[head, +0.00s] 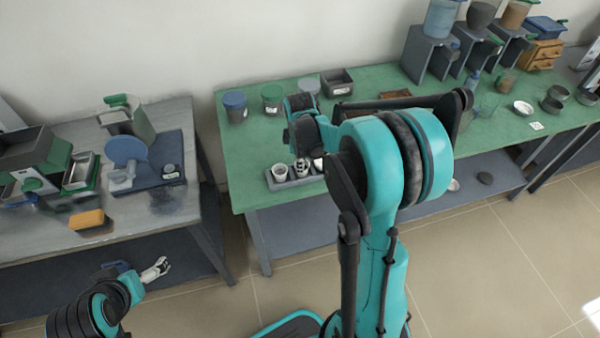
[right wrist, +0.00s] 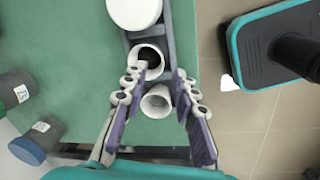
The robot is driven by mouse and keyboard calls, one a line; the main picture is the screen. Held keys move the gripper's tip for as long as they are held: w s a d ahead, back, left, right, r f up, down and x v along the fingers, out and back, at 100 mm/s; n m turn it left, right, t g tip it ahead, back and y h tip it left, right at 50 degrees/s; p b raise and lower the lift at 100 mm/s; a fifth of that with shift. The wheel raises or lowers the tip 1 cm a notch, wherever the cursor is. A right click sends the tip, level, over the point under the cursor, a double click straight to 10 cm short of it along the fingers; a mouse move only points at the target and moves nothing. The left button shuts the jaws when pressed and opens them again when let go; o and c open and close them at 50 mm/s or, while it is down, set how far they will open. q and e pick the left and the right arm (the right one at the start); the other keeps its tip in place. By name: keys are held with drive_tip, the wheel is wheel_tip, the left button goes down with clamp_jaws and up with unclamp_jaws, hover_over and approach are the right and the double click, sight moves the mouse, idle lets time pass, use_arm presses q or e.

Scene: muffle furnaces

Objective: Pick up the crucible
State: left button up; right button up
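A dark grey tray (head: 292,184) near the front edge of the green table holds small white crucibles in a row. In the head view one crucible (head: 280,170) stands at the tray's left end. In the right wrist view a white crucible (right wrist: 157,101) sits between the fingers of my right gripper (right wrist: 160,74), with gaps on both sides. A second open crucible (right wrist: 149,60) stands just beyond it, near the fingertips. My right gripper is open; in the head view my arm partly hides it. My left gripper (head: 155,270) is low at the left, away from the tray.
A round white piece (right wrist: 134,10) is at the tray's far end. A grey table (head: 180,205) with equipment is at the left.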

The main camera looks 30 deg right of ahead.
sight(301, 176)
drive_tip(key=f, duration=0.1)
drive_tip(key=f+b, duration=0.1)
drive_tip(key=f, duration=0.1)
drive_tip(key=f+b, duration=0.1)
drive_tip(key=shift+w+d+f, duration=0.2)
drive_tip(key=shift+w+f, duration=0.05)
drive_tip(key=shift+r, duration=0.15)
clamp_jaws()
drive_tip(key=shift+r+p, duration=0.35)
drive_tip(key=shift+r, duration=0.15)
drive_tip(key=r, duration=0.1)
drive_tip(key=r+p, duration=0.2)
drive_tip(key=r, duration=0.1)
drive_tip(key=shift+s+d, duration=0.15)
drive_tip(key=shift+s, duration=0.1)
drive_tip(key=s+d+r+p, duration=0.3)
drive_tip(key=s+d+r, duration=0.3)
drive_tip(key=s+d, duration=0.1)
drive_tip(key=shift+s+d+p, duration=0.25)
drive_tip(key=shift+s+p, duration=0.05)
drive_tip(key=shift+s, duration=0.3)
